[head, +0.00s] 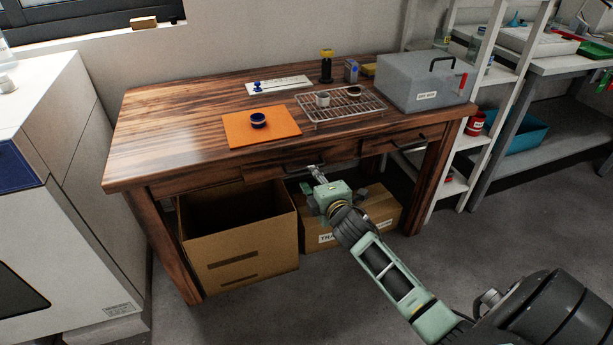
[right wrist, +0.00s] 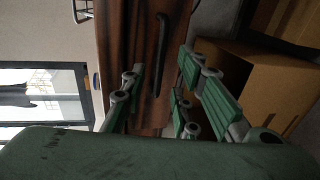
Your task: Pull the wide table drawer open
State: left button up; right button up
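The wooden table (head: 180,130) has a wide drawer (head: 262,173) in its front, partly hidden behind my right gripper (head: 316,172). I cannot tell from the head view whether the drawer stands slightly out. In the right wrist view a dark bar handle (right wrist: 161,50) shows on the brown wooden front. My right gripper (right wrist: 162,68) is open there, with its green fingers on either side of the handle in the picture. No contact with the handle can be made out. My left gripper is in neither view.
An open cardboard box (head: 240,245) and a labelled carton (head: 375,212) stand under the table. A narrower drawer handle (head: 408,146) is at the right. On top are an orange mat (head: 240,133), a wire rack (head: 335,112) and a grey case (head: 420,85).

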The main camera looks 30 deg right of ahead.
aim_at(306, 169)
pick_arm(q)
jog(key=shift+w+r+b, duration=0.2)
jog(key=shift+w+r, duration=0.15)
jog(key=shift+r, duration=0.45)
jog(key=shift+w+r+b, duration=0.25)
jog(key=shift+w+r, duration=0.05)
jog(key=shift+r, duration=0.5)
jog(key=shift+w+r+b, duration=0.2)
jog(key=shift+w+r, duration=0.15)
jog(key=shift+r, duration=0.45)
pick_arm(e)
jog(key=shift+x, duration=3.35)
jog(key=shift+a, duration=0.15)
jog(key=shift+c, duration=0.5)
grip_shut()
